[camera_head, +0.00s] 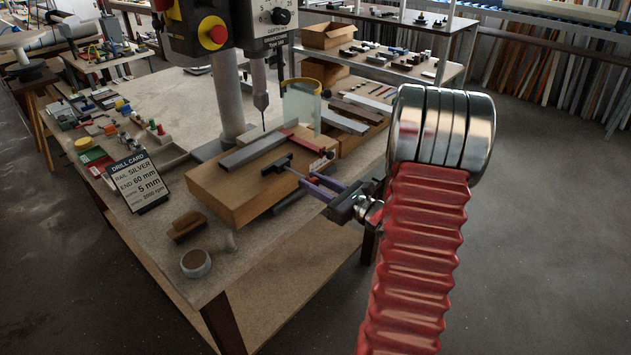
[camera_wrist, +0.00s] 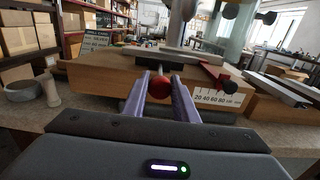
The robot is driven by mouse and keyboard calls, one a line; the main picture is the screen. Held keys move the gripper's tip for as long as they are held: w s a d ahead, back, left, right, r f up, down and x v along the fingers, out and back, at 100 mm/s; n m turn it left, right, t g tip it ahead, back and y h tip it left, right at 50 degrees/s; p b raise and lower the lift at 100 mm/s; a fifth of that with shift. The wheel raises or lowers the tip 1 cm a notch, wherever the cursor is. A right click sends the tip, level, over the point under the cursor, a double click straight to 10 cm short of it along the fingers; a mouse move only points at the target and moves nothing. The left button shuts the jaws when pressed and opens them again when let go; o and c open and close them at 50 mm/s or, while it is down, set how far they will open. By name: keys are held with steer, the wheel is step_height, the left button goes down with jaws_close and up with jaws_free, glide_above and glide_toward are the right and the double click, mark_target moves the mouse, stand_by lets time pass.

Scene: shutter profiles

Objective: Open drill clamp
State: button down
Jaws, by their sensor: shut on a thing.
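A wooden block (camera_head: 222,190) lies on the bench below the drill (camera_head: 260,92). A silver profile (camera_head: 254,149) lies on top of it. The clamp's dark pad and rod (camera_head: 277,163) are at the block's near side, facing the profile. In the wrist view the clamp's red ball knob (camera_wrist: 160,88) sits between the fingers of my gripper (camera_wrist: 160,82). The purple fingers also show in the head view (camera_head: 308,186), shut on the knob, which they mostly hide there. Whether the pad touches the profile cannot be told.
A red stop (camera_head: 306,140) and a scale (camera_wrist: 218,98) are on the block's right part. A clear shield (camera_head: 301,104) stands behind. More profiles (camera_head: 356,112) lie at right.

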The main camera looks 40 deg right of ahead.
steer(key=shift+s, duration=0.2)
steer(key=c, duration=1.4)
jaws_free()
steer(key=shift+c, duration=0.2)
steer(key=s+d, duration=0.2)
steer(key=s, duration=1.1)
steer(key=shift+s+d, duration=0.3)
